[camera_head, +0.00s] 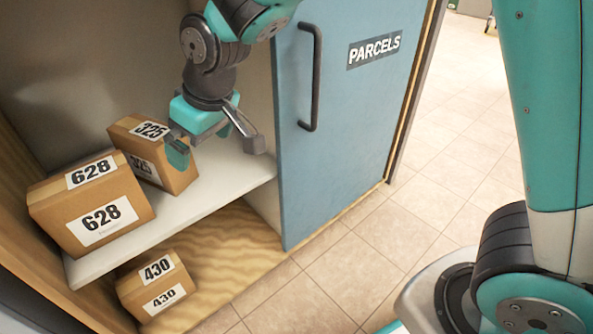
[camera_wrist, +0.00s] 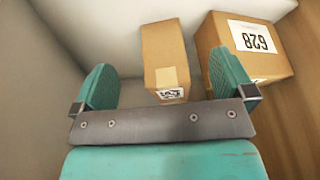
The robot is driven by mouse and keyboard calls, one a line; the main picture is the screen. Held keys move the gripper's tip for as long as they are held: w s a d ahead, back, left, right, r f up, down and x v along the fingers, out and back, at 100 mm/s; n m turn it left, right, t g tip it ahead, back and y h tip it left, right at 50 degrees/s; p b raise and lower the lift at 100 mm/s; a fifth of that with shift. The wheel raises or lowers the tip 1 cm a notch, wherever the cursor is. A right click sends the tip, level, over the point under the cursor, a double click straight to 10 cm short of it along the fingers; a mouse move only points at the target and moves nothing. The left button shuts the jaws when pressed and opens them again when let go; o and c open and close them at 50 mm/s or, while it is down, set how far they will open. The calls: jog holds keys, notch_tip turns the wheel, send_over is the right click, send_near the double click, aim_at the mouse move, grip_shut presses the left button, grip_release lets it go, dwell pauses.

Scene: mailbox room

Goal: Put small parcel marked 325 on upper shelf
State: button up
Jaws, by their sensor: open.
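The small parcel marked 325 (camera_head: 140,152) stands on the upper shelf (camera_head: 225,180) inside the parcel cabinet, just behind and right of the larger 628 box. My gripper (camera_head: 215,150) is open and empty, above the shelf and to the right of the 325 parcel in the head view. In the wrist view the 325 parcel (camera_wrist: 164,55) shows beyond my spread fingers, between them, and its underside of contact with the shelf is partly hidden. I see no finger closed on it.
The 628 box (camera_head: 95,210) stands close beside the 325 parcel; it also shows in the wrist view (camera_wrist: 245,48). A 430 parcel (camera_head: 155,288) sits on the cabinet floor below. The blue PARCELS door (camera_head: 345,120) stands open at right. The right part of the shelf is clear.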

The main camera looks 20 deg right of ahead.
jog(key=s+d+r+g, duration=0.1)
jog(key=s+d, duration=0.2)
jog(key=s, duration=0.4)
jog(key=s+d+r+g, duration=0.1)
jog(key=s+d+r, duration=0.1)
jog(key=s, duration=0.6)
jog(key=s+d+r+g+y, duration=0.1)
jog(key=s+d, duration=0.4)
jog(key=s, duration=0.2)
jog(key=shift+s+r+m, duration=0.15)
jog(key=shift+r+m, duration=0.1)
jog(key=shift+m, duration=0.05)
jog(key=shift+d, duration=0.15)
